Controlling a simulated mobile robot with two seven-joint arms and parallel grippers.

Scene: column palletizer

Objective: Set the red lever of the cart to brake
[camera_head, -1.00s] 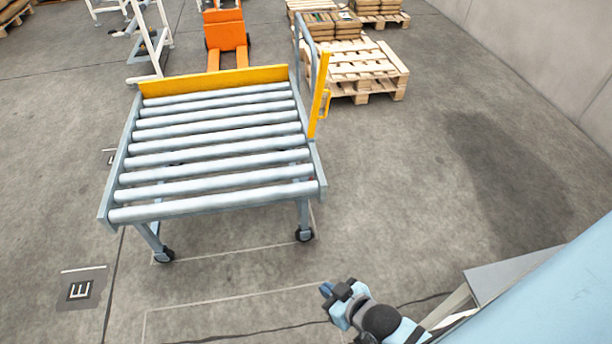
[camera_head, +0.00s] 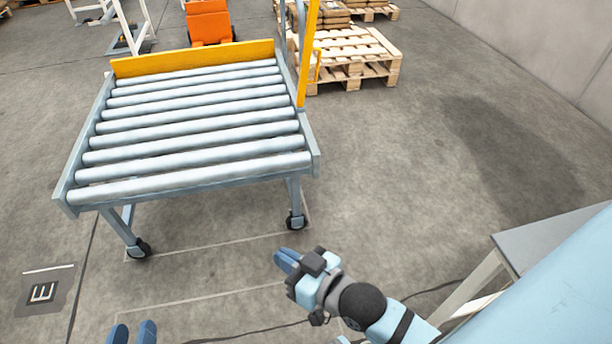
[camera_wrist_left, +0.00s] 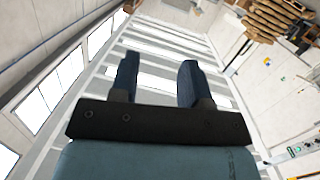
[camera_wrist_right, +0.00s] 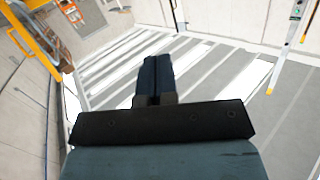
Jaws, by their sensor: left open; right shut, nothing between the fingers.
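The cart (camera_head: 186,176) is a grey-blue roller frame on legs with casters, ahead of me and left of centre in the head view. I cannot make out a red lever in any view. Two cart casters show, at the front left (camera_head: 139,249) and front right (camera_head: 296,220). My left gripper (camera_head: 133,333) shows only its fingertips at the bottom edge, apart and empty, in front of the cart; the left wrist view shows them open (camera_wrist_left: 157,82). My right gripper (camera_head: 287,260) is shut and empty, apart from the cart, below its front right caster in the picture.
A yellow upright bar (camera_head: 308,55) rises at the cart's far right corner. Wooden pallets (camera_head: 350,60) and an orange pallet truck (camera_head: 208,22) stand behind. A grey table (camera_head: 550,238) is at right. Floor right of the cart is clear.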

